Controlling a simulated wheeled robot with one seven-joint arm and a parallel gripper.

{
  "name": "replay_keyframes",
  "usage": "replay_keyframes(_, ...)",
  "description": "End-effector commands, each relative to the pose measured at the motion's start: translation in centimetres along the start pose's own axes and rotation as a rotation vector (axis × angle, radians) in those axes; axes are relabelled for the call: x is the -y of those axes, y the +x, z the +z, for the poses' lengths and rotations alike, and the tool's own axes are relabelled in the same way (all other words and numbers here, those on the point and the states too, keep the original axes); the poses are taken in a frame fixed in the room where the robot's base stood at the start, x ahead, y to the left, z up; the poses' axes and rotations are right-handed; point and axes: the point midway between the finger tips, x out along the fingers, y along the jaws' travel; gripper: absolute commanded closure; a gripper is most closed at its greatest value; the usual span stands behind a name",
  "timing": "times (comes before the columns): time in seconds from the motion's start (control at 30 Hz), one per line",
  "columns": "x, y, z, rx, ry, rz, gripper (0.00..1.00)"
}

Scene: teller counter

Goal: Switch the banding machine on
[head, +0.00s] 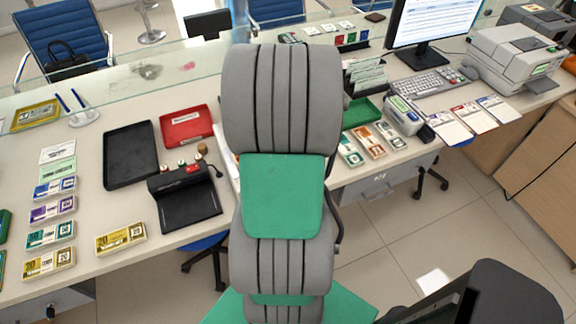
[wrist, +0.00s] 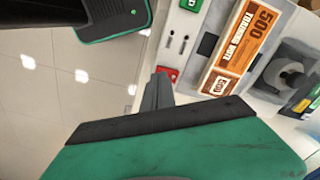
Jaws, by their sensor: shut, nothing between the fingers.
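My gripper (wrist: 157,92) shows in the wrist view with its narrow grey fingers together and nothing between them. The fingertips overlap the lower edge of a small red piece with a white mark (wrist: 167,74), which looks like a switch; I cannot tell whether they touch. A pale panel with two small dark slots lies just above it. There my arm hides the gripper.
An orange 500 training note bundle (wrist: 241,45) lies close right of my fingers. In the head view, several note bundles, a keyboard (head: 428,82), a printer (head: 515,58) and a black device with a red display (head: 185,176) crowd the counter. Open floor (head: 378,225) lies in front.

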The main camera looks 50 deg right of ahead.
Motion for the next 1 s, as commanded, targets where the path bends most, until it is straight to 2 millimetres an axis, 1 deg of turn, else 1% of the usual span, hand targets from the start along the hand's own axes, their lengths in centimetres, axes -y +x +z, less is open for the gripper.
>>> replay_keyframes(0.47,0.0,0.08,0.0,0.0,0.0,0.0,1.0)
replay_keyframes(1.0,0.0,0.92,0.0,0.0,0.0,0.0,1.0)
